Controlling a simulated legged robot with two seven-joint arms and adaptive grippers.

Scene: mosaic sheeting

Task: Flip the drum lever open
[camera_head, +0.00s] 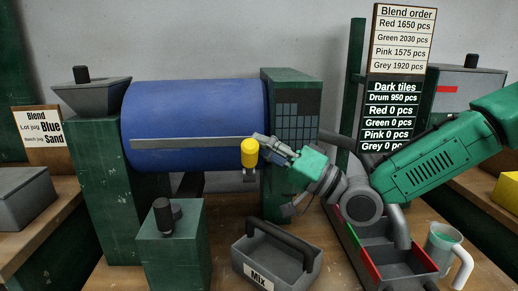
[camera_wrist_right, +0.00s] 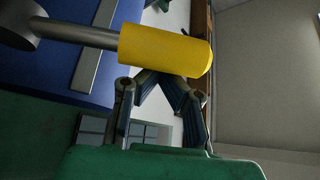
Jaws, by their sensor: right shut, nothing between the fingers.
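The blue drum (camera_head: 190,115) lies horizontally between two green stands in the head view. Its lever has a yellow handle (camera_head: 250,153) at the drum's lower right front; in the right wrist view the yellow handle (camera_wrist_right: 165,48) sits on a grey rod (camera_wrist_right: 75,32). My right gripper (camera_head: 268,143) is beside the handle on its right. In the wrist view its fingers (camera_wrist_right: 165,80) come together close to the handle, with nothing between them. Whether they touch the handle I cannot tell. My left gripper is not in view.
A grey tray marked Mix (camera_head: 275,260) stands below the drum on the table. A green box with a black knob (camera_head: 170,245) is at front left. A divided bin (camera_head: 395,258) and a jug (camera_head: 441,250) stand at right.

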